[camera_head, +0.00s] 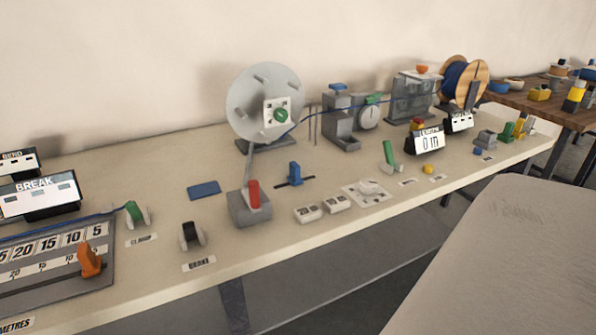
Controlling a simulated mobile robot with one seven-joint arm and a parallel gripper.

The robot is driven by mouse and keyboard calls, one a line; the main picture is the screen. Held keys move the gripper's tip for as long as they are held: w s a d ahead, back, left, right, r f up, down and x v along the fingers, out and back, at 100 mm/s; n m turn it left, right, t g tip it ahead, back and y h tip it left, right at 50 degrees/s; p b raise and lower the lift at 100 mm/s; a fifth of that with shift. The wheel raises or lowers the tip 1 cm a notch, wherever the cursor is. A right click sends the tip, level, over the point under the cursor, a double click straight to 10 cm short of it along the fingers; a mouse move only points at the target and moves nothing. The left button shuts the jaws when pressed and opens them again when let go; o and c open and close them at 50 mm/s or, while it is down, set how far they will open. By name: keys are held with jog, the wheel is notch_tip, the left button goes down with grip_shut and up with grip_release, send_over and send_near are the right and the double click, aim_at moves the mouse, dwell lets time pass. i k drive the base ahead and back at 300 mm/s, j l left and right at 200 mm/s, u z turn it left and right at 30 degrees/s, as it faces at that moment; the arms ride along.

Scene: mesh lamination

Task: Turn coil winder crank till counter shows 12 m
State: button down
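The coil winder is a large upright pale grey disc (245,98) at the back middle of the bench. I cannot tell whether the knob or the handle is the crank. The counter (428,141), right of centre, appears to read 0 m. A blue cable (310,116) runs from the wooden-sided spool (488,80) towards the disc hub. My gripper is not in view.
A display marked BREAK (38,194) and a METRES board (50,260) are at left. A large pale surface at lower right is unclear. A wooden table (560,112) stands behind right.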

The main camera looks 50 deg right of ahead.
aim_at(251, 196)
jog(key=z, duration=1)
